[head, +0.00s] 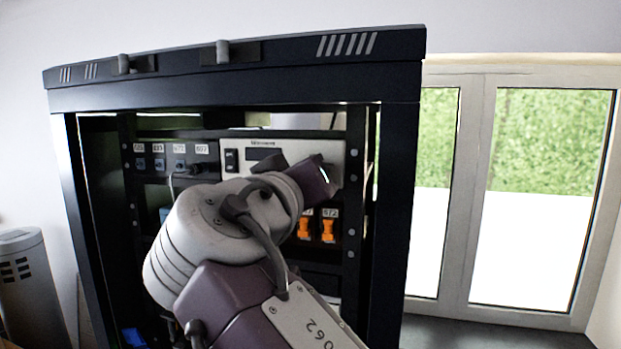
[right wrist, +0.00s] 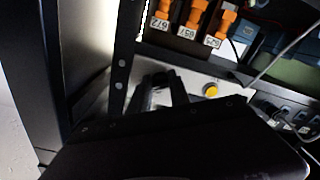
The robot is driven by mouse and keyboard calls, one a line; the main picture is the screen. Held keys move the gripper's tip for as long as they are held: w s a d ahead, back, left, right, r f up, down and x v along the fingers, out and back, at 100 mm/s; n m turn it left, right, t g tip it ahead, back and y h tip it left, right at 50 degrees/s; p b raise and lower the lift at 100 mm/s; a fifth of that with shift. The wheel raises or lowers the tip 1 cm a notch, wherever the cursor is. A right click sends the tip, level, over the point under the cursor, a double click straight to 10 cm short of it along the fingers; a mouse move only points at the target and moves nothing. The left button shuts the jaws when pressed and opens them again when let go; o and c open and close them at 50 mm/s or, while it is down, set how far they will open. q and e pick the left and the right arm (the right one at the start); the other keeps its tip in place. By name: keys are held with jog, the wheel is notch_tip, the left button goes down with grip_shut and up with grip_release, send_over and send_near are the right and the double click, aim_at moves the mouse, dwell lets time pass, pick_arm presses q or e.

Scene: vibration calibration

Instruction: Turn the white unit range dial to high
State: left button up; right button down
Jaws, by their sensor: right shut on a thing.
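The white unit (head: 288,149) is set in the upper part of a black rack, with a black rocker switch (head: 231,160) and a dark display at its left. My right gripper (head: 326,180) is at the right end of its front and is shut on the range dial, which is mostly hidden by the jaws. In the right wrist view the fingers (right wrist: 163,97) meet the white unit's face, beside a round yellow button (right wrist: 211,90). The dial's setting cannot be read. My left gripper is not in view.
Orange switches (head: 328,230) with number labels sit below the white unit. A panel of labelled sockets (head: 160,163) with a plugged cable is to its left. The rack's right post (head: 392,200) stands close to my right gripper. Glass doors are at the right.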

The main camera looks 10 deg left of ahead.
jog(key=c, duration=1.3)
grip_release()
jog(key=shift+o, duration=0.3)
jog(key=shift+s+a+r, duration=0.1)
jog(key=shift+s, duration=0.1)
jog(key=s+b, duration=0.1)
jog(key=s, duration=0.8)
jog(key=shift+a, duration=0.2)
